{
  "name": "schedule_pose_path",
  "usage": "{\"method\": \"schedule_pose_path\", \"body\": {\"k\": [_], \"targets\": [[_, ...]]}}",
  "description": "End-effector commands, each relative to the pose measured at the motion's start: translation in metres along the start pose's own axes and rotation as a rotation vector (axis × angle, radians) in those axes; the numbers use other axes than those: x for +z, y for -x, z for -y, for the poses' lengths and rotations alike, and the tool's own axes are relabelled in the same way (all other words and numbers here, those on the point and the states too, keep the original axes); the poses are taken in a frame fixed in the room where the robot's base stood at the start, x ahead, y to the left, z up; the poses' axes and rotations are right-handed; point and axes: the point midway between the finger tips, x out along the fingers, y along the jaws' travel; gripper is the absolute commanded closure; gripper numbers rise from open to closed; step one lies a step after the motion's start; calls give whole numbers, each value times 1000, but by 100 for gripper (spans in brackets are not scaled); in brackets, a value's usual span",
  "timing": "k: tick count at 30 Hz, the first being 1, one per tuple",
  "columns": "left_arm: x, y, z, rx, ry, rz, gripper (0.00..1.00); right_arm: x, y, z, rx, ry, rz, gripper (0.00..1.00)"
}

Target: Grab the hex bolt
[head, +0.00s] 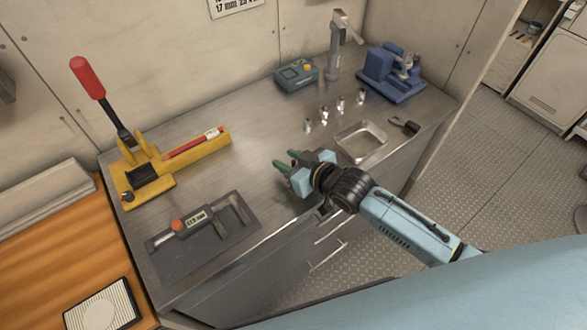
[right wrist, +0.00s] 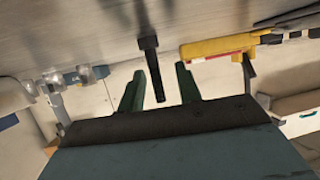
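My right gripper (head: 287,160) is low over the steel counter near its front edge, with its green fingers pointing left. In the right wrist view, which looks upside down, the gripper (right wrist: 160,76) is open with its fingers apart. A dark, slim piece with a wider end, apparently the hex bolt (right wrist: 149,44), stands on the counter and lines up with the gap between the fingers. I cannot tell whether it is between them or beyond them. In the head view I cannot make the bolt out; the gripper probably hides it. My left gripper is not in view.
The counter's middle is clear.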

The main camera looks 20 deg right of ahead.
Motion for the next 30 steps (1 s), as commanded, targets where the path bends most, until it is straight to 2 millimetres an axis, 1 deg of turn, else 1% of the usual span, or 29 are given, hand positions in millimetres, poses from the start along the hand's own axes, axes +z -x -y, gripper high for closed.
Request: {"method": "schedule_pose_path", "body": {"k": [6,7,12,15,25,28,30], "targets": [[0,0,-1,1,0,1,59,0,-2,0,0,0,0,66],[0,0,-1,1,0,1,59,0,-1,0,0,0,0,67],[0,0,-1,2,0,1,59,0,-1,0,0,0,0,89],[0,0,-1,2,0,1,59,0,-1,0,0,0,0,100],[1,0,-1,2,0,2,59,-2,0,0,0,1,-1,100],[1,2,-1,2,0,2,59,-12,3,0,0,1,-2,100],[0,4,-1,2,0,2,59,-23,8,0,-1,1,-4,100]]}}
